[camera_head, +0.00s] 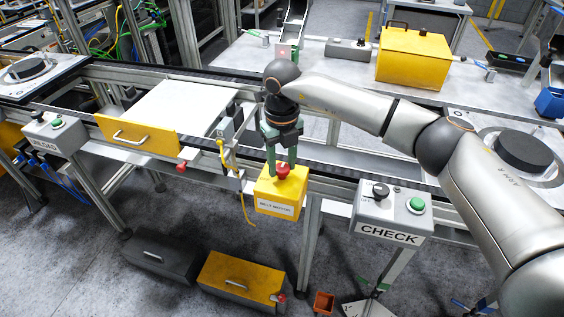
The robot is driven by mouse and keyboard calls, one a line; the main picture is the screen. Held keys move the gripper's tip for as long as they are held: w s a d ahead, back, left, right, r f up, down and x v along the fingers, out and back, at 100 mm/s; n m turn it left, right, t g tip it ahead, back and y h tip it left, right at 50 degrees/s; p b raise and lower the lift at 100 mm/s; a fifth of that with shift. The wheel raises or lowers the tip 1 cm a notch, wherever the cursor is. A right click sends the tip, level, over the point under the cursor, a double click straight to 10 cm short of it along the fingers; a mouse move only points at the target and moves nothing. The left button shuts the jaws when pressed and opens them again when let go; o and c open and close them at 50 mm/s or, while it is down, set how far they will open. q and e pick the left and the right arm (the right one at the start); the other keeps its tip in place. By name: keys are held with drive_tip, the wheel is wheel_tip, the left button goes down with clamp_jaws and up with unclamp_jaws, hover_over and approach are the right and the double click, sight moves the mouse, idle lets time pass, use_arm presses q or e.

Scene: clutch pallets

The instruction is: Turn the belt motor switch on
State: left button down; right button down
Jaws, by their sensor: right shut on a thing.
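The belt motor switch (283,171) is a red knob on top of a yellow box labelled "BELT MOTOR" (277,194), fixed at the front of the conveyor frame near the middle of the camera_head view. My right gripper (282,163) points down from above with its green fingers at the knob. The fingers are shut on the red knob and partly hide it. The knob's exact turn position cannot be made out. My left gripper does not show.
A grey "CHECK" box (391,215) with a black knob and a green button stands to the right. A yellow-fronted drawer (137,134) with a white top is to the left. A yellow cable (238,181) hangs beside the switch box. A yellow case (241,277) lies on the floor below.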

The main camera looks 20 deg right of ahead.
sight(282, 167)
idle(0.3)
drive_tip(key=shift+c, duration=1.8)
unclamp_jaws()
drive_tip(key=shift+r, duration=0.1)
wheel_tip(282, 167, up, 12)
drive_tip(key=b, duration=0.1)
drive_tip(key=shift+r, duration=0.2)
